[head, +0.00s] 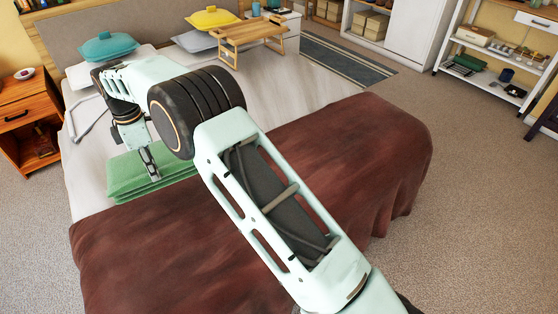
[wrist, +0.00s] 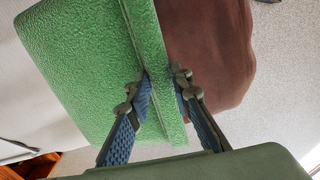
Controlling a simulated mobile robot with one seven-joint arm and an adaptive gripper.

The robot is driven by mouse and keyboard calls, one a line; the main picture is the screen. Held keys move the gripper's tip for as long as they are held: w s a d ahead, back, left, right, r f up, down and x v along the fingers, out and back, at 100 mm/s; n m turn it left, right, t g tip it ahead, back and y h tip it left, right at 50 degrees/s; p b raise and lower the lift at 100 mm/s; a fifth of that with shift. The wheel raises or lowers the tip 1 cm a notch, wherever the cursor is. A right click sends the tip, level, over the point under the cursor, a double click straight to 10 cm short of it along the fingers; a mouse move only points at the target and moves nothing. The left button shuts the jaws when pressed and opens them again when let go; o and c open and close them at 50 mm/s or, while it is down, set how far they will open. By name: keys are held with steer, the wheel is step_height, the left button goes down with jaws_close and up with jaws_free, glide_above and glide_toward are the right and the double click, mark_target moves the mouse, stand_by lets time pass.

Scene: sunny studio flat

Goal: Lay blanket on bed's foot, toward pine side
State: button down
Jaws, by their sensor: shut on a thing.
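A folded green blanket (head: 125,176) is at the left side of the bed, where the pale sheet (head: 290,92) meets the brown cover over the foot end (head: 340,150). My gripper (head: 152,172) is shut on the blanket's edge. In the wrist view the fingers (wrist: 165,92) pinch a strip of the green blanket (wrist: 85,70), one on each side, with the brown cover (wrist: 212,50) beyond. I cannot tell whether the blanket touches the bed or hangs just above it. My arm hides part of the bed's middle.
An orange-brown wooden nightstand (head: 20,118) stands left of the bed. A wooden bed tray (head: 245,32), a teal cushion (head: 108,46) and a yellow cushion (head: 212,17) are at the head end. A shelf rack (head: 500,55) stands at the right. The carpet (head: 480,180) right of the bed is clear.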

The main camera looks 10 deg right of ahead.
steer(key=shift+s+a+f+n, duration=0.2)
steer(key=shift+a+f+n, duration=0.1)
steer(key=shift+a, duration=0.25)
steer(key=shift+s+a+f+n, duration=0.15)
steer(key=shift+a+f+n, duration=0.15)
steer(key=shift+a, duration=0.25)
steer(key=d+f+b, duration=0.2)
steer(key=d+f, duration=1.1)
steer(key=d, duration=0.1)
steer(key=shift+s+b, duration=0.3)
steer(key=shift+b, duration=0.05)
steer(key=c, duration=2.1)
jaws_free()
steer(key=shift+s+d, duration=0.1)
steer(key=o, duration=0.4)
steer(key=shift+c, duration=0.2)
steer(key=shift+r, duration=0.1)
